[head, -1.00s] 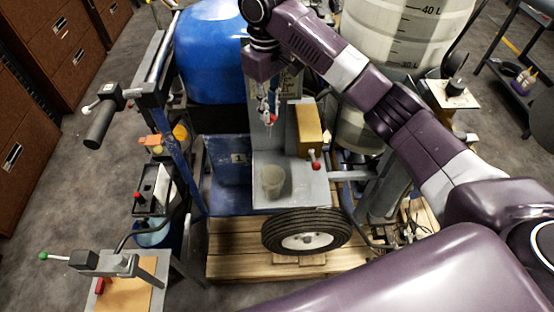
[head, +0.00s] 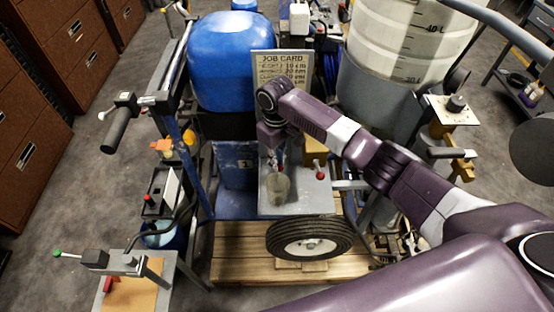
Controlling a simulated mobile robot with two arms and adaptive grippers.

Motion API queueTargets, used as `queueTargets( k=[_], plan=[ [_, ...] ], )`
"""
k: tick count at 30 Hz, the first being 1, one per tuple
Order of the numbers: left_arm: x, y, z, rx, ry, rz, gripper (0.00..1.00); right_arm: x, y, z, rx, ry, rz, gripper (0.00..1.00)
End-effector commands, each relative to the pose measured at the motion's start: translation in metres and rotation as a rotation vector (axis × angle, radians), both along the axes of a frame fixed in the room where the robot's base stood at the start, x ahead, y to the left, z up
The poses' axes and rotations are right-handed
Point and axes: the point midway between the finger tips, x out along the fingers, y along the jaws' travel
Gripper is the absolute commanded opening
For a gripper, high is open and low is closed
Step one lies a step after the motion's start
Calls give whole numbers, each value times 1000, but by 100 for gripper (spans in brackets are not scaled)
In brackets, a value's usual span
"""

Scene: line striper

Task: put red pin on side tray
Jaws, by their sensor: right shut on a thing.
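My right gripper (head: 277,158) points down over the grey side tray (head: 300,200), its arm reaching in from the right. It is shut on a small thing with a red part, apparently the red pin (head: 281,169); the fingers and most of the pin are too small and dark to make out. The pin is just above or at the rim of a translucent cup (head: 278,188) standing on the tray; I cannot tell whether they touch. My left gripper is not in view.
A red-knobbed lever (head: 319,174) stands at the tray's right, before a gold box (head: 315,150) partly hidden by my arm. A job card (head: 281,66) stands behind. A tyre (head: 309,238) is below the tray. The tray's front right is bare.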

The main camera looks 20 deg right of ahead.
Motion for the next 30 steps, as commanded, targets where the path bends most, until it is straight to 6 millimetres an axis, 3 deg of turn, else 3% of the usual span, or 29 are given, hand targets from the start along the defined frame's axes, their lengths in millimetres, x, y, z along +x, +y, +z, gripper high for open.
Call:
queueTargets(
  k=[11,12,16,25,30],
  plan=[
    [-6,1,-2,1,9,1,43,0,1,-4,1,0,0,0],
    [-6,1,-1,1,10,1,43,0,1,-4,0,0,0,14],
    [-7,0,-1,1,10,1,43,0,0,-4,0,0,0,28],
    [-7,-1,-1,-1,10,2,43,0,0,-2,0,-1,0,28],
    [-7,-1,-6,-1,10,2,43,2,0,14,1,-4,0,28]
  ],
)
